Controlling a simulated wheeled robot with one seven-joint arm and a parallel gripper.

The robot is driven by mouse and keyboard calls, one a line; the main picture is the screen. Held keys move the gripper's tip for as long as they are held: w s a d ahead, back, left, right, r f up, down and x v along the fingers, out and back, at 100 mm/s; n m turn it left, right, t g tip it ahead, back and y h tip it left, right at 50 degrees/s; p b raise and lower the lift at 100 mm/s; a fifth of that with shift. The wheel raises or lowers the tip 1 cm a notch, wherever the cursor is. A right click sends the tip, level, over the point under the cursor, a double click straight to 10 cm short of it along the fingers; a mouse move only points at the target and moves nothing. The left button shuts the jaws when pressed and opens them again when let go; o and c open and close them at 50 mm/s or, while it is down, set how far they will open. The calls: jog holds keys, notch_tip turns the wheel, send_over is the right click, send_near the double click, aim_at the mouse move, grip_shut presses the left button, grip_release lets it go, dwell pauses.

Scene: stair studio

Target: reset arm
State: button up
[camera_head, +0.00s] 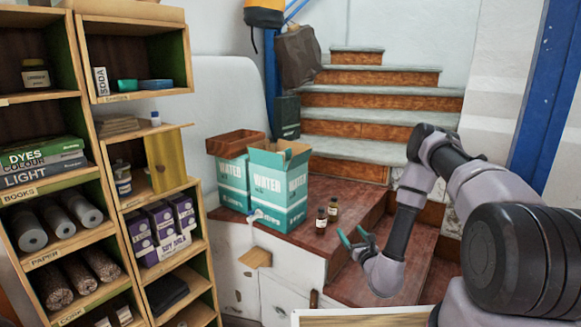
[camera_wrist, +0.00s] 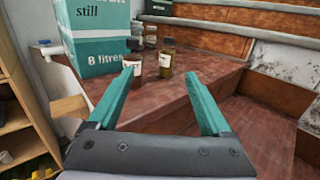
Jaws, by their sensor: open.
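My gripper (camera_head: 357,238) is in the head view at the centre right, in front of the small bottles and over the red-brown surface. Its teal fingers are spread apart with nothing between them that they touch. The gripper also shows in the wrist view (camera_wrist: 160,90), where both fingers point away toward the bottles. My arm is bent, rising from the right side and coming down to the gripper.
Two small bottles (camera_head: 327,212) stand on the red-brown ledge beside teal water boxes (camera_head: 278,185). Stairs (camera_head: 370,100) rise behind. A stocked shelf unit (camera_head: 100,180) stands at left. A blue post (camera_head: 545,95) is at right. A board edge (camera_head: 360,318) shows at the bottom.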

jog(key=a+r+n+g+y, duration=0.2)
jog(key=a+r+n+y, duration=0.35)
jog(key=r, duration=0.45)
jog(key=a+r+n+g+y, duration=0.2)
jog(key=a+r+n+y, duration=0.3)
jog(key=r, duration=0.5)
jog(key=s+a+r+n+g+y, duration=0.4)
jog(key=s+r+n+g, duration=0.6)
jog(key=r, duration=0.4)
jog(key=s+d+r+n+g+h, duration=0.2)
jog(key=s+r+n+g+h, duration=0.15)
jog(key=s, duration=0.35)
jog(key=s+d+r+n+g+h, duration=0.2)
jog(key=s+n+h, duration=0.1)
jog(key=s+h, duration=0.3)
jog(key=s+d+r+n+t+h, duration=0.1)
jog(key=s+d+r+t+h, duration=0.2)
jog(key=d, duration=0.4)
jog(key=s+d+r+n+t+h, duration=0.1)
jog(key=s+d+r+t+h, duration=0.3)
jog(key=d, duration=0.3)
jog(key=shift+s+r+t, duration=0.25)
jog(key=shift+r+t, duration=0.35)
jog(key=shift+t, duration=0.15)
